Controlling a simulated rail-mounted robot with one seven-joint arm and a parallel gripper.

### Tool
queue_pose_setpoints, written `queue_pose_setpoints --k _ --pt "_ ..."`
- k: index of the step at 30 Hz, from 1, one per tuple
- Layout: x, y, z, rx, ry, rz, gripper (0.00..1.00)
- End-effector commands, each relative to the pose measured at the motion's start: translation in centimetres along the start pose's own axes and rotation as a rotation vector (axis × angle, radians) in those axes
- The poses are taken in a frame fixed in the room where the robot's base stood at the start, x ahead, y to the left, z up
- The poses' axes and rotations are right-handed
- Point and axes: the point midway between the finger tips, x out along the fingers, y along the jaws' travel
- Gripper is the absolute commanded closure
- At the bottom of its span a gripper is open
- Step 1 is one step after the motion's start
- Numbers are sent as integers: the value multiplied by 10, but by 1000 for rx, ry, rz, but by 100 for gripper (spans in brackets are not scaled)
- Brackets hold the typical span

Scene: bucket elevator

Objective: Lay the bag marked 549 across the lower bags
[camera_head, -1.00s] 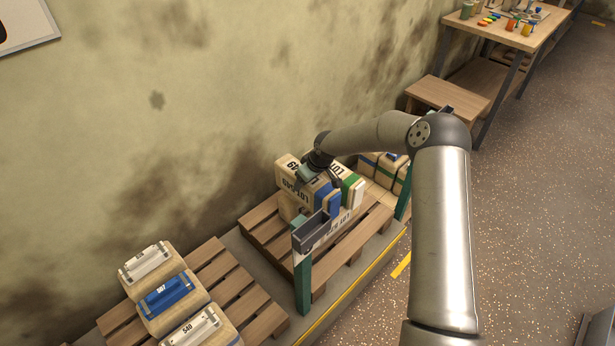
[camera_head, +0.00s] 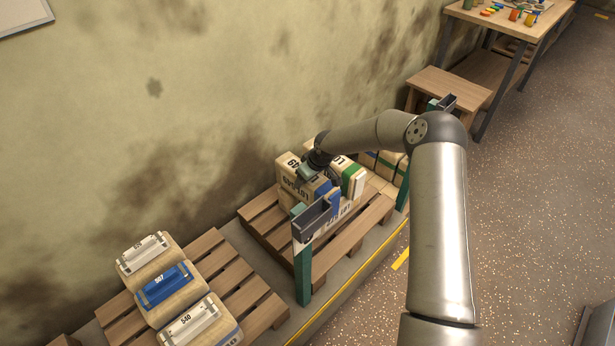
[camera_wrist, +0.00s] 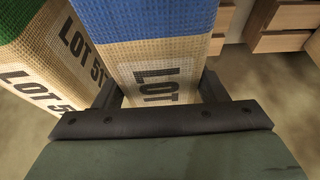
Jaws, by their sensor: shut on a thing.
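My gripper (camera_head: 318,172) reaches down over the far pallet. In the wrist view its dark fingers stand on either side of a tan bag with a blue band (camera_wrist: 160,62), and it is shut on this bag. The bag's label reads LOT; its number is hidden. In the head view the blue-banded bag (camera_head: 321,189) is partly hidden by the gripper. A tan bag with a green band (camera_wrist: 38,58) is close beside it. A tan bag with upside-down lettering (camera_head: 290,186) lies at the left of this stack. I cannot tell for certain which bag is marked 549.
A dark bracket on a green post (camera_head: 303,268) stands in front of the stack. More bags stand behind right. The wall is close on the left.

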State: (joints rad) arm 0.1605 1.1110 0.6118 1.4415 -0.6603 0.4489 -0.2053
Motion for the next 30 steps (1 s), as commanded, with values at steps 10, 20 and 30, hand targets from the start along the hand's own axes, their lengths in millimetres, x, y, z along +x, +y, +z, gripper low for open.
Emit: queue_pose_setpoints --k 10,20,30 --pt "2 1 -2 0 7 3 100" --pt "6 1 0 0 7 3 100" --pt "7 1 0 -1 7 3 100"
